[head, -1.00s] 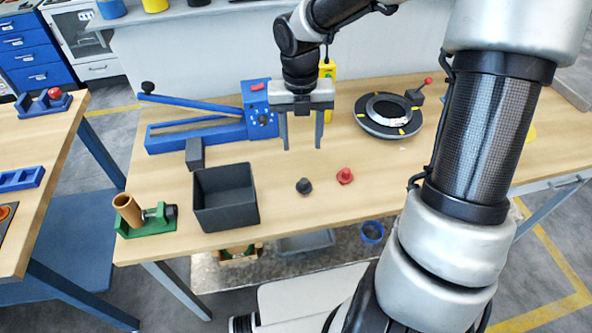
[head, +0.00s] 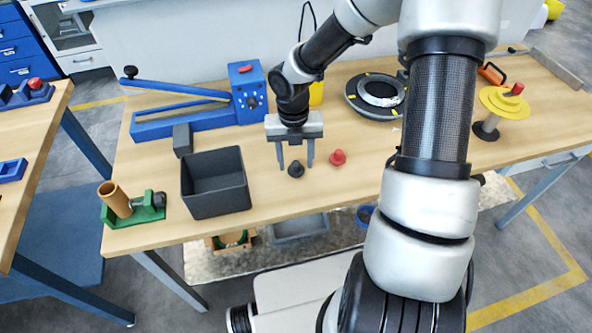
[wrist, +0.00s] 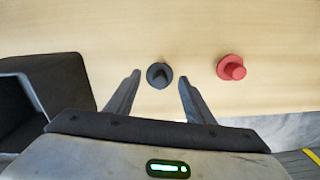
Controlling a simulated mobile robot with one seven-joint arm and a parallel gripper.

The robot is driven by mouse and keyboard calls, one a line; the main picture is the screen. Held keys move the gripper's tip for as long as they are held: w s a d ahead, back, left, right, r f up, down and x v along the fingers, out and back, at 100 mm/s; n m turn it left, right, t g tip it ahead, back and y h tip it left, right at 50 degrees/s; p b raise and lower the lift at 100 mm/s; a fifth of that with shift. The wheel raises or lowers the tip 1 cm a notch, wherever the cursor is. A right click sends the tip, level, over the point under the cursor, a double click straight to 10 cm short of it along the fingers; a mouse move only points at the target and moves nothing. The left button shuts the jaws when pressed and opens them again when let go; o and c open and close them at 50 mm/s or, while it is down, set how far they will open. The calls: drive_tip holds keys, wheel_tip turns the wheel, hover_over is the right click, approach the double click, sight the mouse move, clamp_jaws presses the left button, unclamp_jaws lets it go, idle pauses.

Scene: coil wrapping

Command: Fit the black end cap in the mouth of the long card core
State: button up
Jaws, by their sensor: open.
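The black end cap (head: 296,170) stands on the wooden table, a small dark disc with a knob. It also shows in the wrist view (wrist: 159,76), ahead of and between the fingertips. My gripper (head: 296,167) is open and empty, its fingers pointing down at the cap; in the wrist view the two fingers (wrist: 158,76) lie either side of it, and contact cannot be told. The long card core (head: 115,199) is a brown tube, tilted in a green holder (head: 138,212) at the table's front left, its mouth facing up. My gripper is well right of it.
A red cap (head: 338,157) stands just right of the black one. A dark open bin (head: 216,205) lies between my gripper and the core. A blue lever tool (head: 190,122) and a black ring turntable (head: 354,92) stand behind. A yellow reel (head: 507,103) is far right.

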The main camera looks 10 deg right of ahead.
drive_tip(key=shift+f, duration=0.95)
drive_tip(key=c, duration=0.8)
drive_tip(key=shift+c, duration=0.2)
